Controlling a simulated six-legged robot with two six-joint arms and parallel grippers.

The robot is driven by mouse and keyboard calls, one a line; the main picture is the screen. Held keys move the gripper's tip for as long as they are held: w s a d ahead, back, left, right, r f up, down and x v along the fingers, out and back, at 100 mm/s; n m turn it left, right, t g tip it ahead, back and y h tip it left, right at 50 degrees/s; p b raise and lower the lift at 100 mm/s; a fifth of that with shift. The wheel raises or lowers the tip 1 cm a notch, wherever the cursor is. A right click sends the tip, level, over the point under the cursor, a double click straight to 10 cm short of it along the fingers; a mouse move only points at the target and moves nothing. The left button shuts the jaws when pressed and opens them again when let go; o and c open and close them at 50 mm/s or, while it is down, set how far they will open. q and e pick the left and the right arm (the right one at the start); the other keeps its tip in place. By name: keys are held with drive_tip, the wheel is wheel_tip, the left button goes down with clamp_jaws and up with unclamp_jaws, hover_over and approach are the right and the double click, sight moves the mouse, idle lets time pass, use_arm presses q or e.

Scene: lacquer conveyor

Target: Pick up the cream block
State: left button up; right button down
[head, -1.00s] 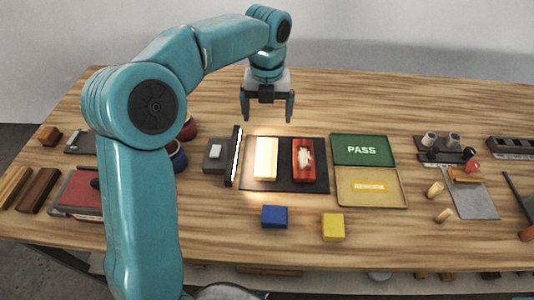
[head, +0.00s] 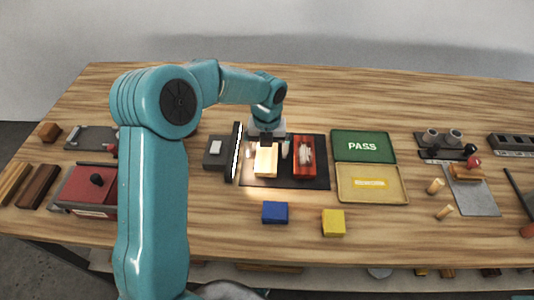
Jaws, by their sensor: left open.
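The cream block (head: 265,166) lies on a dark mat (head: 316,183), brightly lit. My left gripper (head: 267,152) is open and low at the far end of the cream block, partly covering it. Its fingers show to the left and right of the block's far part. I cannot tell whether they touch it. My right gripper is not in view.
A red block (head: 310,171) with a pale patch lies close to the gripper's right. A lit black bar (head: 235,160) stands at the left. Green PASS (head: 350,137) and yellow (head: 345,193) trays are at the right. Blue (head: 275,212) and yellow (head: 333,223) blocks sit in front.

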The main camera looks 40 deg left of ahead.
use_arm(q)
drive_tip(key=c, duration=1.2)
